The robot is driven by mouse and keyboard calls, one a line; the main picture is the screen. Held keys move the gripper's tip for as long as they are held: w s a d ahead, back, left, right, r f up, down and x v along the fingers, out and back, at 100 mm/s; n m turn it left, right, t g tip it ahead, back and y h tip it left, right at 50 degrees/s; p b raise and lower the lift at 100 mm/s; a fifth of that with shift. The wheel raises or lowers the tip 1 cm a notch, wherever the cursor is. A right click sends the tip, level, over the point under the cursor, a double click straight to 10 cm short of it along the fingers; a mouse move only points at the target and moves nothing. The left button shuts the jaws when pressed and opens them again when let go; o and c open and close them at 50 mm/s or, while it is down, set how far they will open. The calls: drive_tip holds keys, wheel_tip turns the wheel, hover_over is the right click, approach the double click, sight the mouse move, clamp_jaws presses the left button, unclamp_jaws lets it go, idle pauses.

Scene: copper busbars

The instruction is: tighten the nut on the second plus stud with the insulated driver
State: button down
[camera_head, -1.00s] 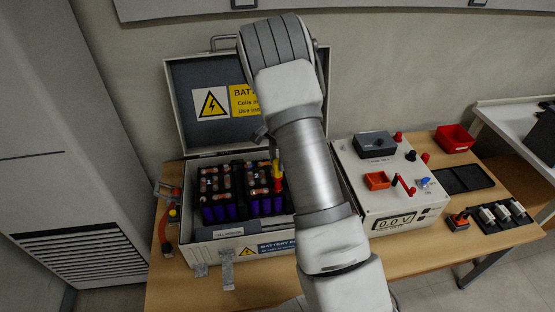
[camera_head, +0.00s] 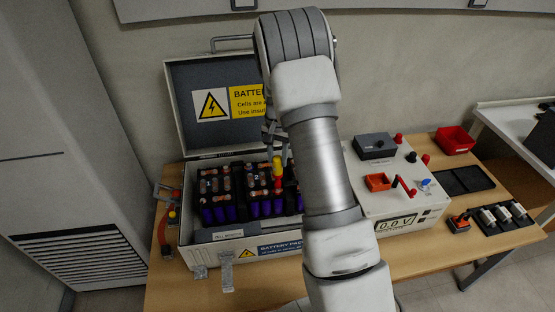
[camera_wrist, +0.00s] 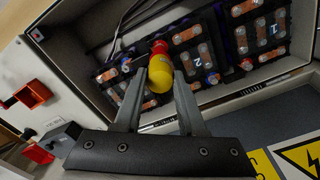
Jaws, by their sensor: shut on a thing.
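The insulated driver has a yellow handle and red parts; in the wrist view the driver (camera_wrist: 160,74) stands between the two fingers of my gripper (camera_wrist: 157,88). My gripper is shut on it. In the head view the driver (camera_head: 277,170) is over the cells in the battery case, roughly upright. The battery modules (camera_head: 215,195) have purple cells and copper busbars with studs. In the wrist view the busbars (camera_wrist: 185,34) lie around and beyond the driver. The driver's tip, the second plus stud and its nut cannot be made out. My arm hides the case's right side.
The case's open lid (camera_head: 190,75) stands behind the cells, close to my arm. A tester box (camera_head: 430,205) with a display is to the right. A red bin (camera_head: 455,139), a black tray (camera_head: 465,179) and a fuse block (camera_head: 503,218) lie further right.

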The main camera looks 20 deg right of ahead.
drive_tip(key=n+b, duration=0.1)
drive_tip(key=n, duration=1.1)
drive_tip(key=n+p, duration=0.1)
drive_tip(key=n, duration=0.4)
drive_tip(key=shift+r+n, duration=0.1)
drive_tip(key=shift+n, duration=0.3)
drive_tip(key=n+p, duration=0.1)
drive_tip(key=n, duration=0.3)
drive_tip(key=shift+f+b, duration=0.35)
drive_tip(key=shift+f, duration=0.7)
